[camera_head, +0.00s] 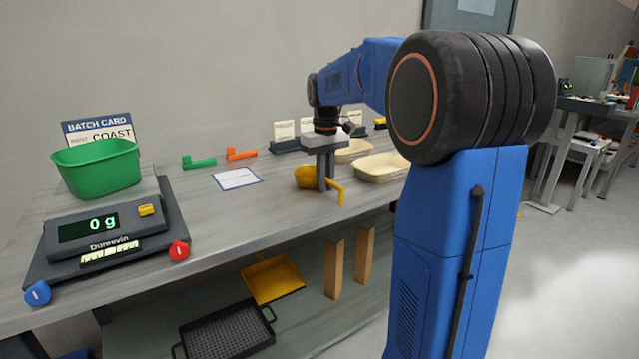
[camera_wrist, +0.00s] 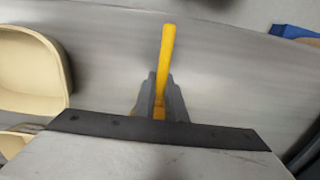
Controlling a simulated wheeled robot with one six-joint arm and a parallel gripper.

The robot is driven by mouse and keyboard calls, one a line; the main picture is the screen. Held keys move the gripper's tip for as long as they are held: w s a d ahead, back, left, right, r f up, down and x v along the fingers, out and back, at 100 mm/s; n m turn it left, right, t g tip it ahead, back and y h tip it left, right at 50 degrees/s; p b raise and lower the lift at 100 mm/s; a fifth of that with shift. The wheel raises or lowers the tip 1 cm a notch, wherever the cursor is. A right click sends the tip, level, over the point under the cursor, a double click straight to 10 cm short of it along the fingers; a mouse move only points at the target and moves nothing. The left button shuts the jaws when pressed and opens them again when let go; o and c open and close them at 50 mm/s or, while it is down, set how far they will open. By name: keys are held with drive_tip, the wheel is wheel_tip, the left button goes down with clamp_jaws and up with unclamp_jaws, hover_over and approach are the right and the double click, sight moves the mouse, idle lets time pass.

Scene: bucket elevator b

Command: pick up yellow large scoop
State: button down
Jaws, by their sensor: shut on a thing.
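The yellow large scoop (camera_head: 306,177) is at the middle of the bench in the head view, with its bowl to the left and its handle angled down to the right. My gripper (camera_head: 326,186) points down and is shut on the scoop. In the wrist view the yellow handle (camera_wrist: 167,60) sticks out beyond the two grey fingers of my gripper (camera_wrist: 160,98). The scoop's bowl is hidden there behind the gripper body. I cannot tell whether the scoop touches the bench top or is slightly above it.
Cream bins (camera_head: 382,167) stand just right of the scoop. Green (camera_head: 199,162) and orange (camera_head: 241,154) scoops lie farther back, near a white card (camera_head: 237,179). A scale (camera_head: 105,234) with a green bucket (camera_head: 97,168) stands at left, reading 0 g. The bench front is clear.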

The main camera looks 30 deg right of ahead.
wheel_tip(320, 180, up, 10)
drive_tip(key=shift+r, duration=0.1)
idle(0.5)
idle(0.4)
